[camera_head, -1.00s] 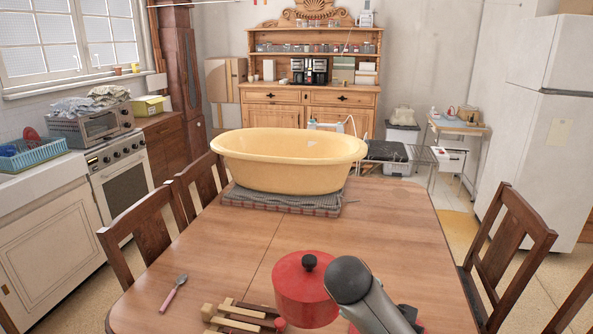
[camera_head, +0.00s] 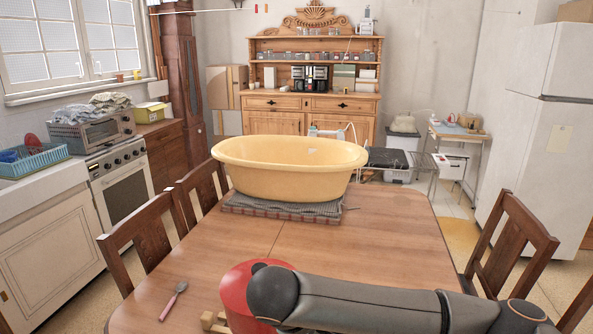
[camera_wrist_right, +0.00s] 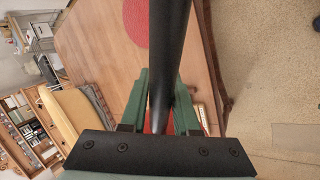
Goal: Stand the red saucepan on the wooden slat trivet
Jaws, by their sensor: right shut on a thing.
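The red saucepan (camera_head: 236,289) is at the near side of the table in the head view, partly covered by my right arm. Its long black handle (camera_wrist_right: 172,30) runs between the green fingers of my right gripper (camera_wrist_right: 164,95), which is shut on it. A bit of red pan (camera_wrist_right: 149,128) shows behind the gripper. The wooden slat trivet (camera_head: 209,321) is mostly hidden behind pan and arm; only its left end shows. The pan overlaps the trivet in the head view; I cannot tell whether they touch. My left gripper is not in view.
A flat red round mat (camera_wrist_right: 136,18) lies on the table to the pan's handle side. A pink-handled spoon (camera_head: 174,299) lies left of the pan. A yellow tub (camera_head: 290,170) stands on a folded cloth (camera_head: 240,210) farther back. The middle of the table (camera_head: 350,240) is clear.

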